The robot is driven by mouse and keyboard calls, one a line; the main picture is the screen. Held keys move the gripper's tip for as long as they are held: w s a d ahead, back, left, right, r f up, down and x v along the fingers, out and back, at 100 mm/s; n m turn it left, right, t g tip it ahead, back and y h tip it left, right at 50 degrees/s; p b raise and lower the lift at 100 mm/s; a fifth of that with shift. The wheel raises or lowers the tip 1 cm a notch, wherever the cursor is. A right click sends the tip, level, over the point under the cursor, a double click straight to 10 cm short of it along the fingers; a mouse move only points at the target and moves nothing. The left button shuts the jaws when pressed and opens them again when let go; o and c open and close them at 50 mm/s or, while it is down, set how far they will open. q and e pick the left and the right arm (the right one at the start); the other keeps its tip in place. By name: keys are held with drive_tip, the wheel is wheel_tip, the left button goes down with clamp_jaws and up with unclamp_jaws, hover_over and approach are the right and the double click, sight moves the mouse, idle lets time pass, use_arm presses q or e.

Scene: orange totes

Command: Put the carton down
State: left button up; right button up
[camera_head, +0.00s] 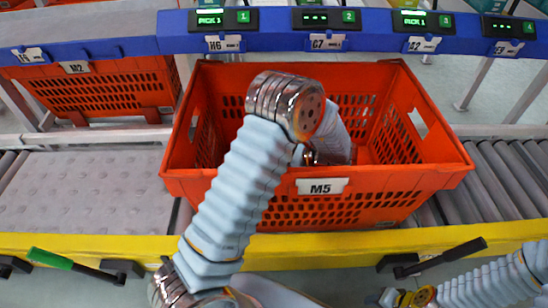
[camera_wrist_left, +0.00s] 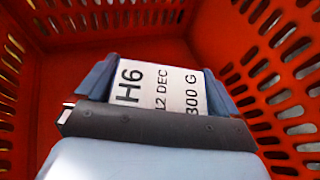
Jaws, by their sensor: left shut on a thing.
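The carton (camera_wrist_left: 160,88) shows a white face printed "H6", "12 DEC" and "300 G" in the left wrist view. My left gripper (camera_wrist_left: 156,76) is shut on it, with one finger on each side. The carton and gripper are inside an orange tote (camera_wrist_left: 110,52). I cannot tell whether the carton touches the tote floor. In the head view the tote (camera_head: 410,188) carries the label M5, and my left arm reaches over its front rim. There the arm hides the carton and most of the gripper. My right arm shows at the bottom right; its gripper is not visible.
A blue rail (camera_head: 270,42) with lit displays and tags runs behind the tote. Another orange tote (camera_head: 130,68) stands at the back left. Rollers (camera_head: 500,175) lie to the right, a bare grey conveyor (camera_head: 90,195) to the left. A yellow edge (camera_head: 400,238) runs along the front.

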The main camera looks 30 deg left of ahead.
use_arm(q)
drive_tip(key=shift+f+b, duration=0.6)
drive_tip(key=shift+b, duration=0.15)
drive_tip(key=o, duration=1)
drive_tip(key=shift+c, duration=0.2)
drive_tip(key=shift+r+p, duration=0.65)
drive_tip(key=shift+p, duration=0.1)
drive_tip(key=shift+d+r, duration=0.25)
drive_tip(key=shift+d, duration=0.1)
drive_tip(key=v, duration=1.1)
drive_tip(key=shift+d, duration=0.15)
